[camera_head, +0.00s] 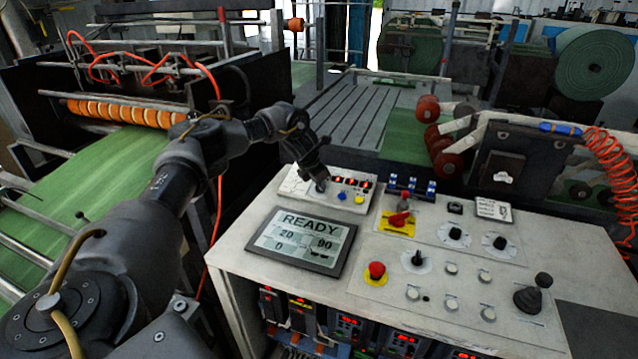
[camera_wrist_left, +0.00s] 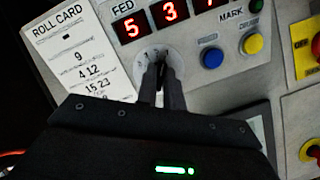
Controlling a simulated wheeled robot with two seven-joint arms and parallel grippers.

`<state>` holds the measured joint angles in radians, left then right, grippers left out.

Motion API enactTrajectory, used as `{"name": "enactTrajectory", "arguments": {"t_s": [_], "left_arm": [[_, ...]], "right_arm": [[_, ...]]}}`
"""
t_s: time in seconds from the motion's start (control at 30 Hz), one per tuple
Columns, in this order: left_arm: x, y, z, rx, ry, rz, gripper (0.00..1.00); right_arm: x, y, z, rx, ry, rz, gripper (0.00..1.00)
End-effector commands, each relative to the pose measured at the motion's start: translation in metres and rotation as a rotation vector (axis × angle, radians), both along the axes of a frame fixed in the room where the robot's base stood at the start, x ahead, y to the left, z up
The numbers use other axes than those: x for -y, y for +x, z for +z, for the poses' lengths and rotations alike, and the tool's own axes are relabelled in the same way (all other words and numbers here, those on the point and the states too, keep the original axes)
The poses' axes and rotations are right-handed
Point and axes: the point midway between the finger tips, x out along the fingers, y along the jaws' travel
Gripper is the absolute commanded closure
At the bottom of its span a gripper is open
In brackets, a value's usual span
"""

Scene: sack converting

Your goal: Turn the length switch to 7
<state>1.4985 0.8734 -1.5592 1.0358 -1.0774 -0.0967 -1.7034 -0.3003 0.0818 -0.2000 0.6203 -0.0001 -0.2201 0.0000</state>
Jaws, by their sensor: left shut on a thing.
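My left gripper (camera_head: 321,187) reaches down onto the small sloped control box (camera_head: 350,207) at the back left of the console. Its two fingers (camera_wrist_left: 160,85) are shut on a dark switch (camera_wrist_left: 159,56) set on a pale round dial below the red digits. The fingers cover most of the switch, so the setting it points to cannot be read. I cannot see a length label. The red digit display (camera_wrist_left: 155,18) reads 5, 3 and a partly cut digit, with "FED" printed at its left. My right gripper is not in view.
A white roll card (camera_wrist_left: 82,55) lies left of the dial. A blue button (camera_wrist_left: 212,58) and a yellow button (camera_wrist_left: 253,44) are close on the right. The READY screen (camera_head: 303,240), a red switch on yellow (camera_head: 399,220) and a red stop button (camera_head: 376,270) stand nearby.

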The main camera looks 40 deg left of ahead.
Motion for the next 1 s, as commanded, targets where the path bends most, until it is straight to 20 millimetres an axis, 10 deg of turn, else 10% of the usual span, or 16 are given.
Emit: {"name": "enactTrajectory", "arguments": {"t_s": [0.97,1.0], "left_arm": [[-0.0005,-0.0003,-0.0001,-0.017,0.046,-0.206,1.00],[-0.0005,-0.0003,-0.0001,-0.017,0.046,-0.206,0.87]], "right_arm": [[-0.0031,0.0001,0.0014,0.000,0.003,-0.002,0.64],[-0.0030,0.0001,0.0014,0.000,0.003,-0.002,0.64]]}}
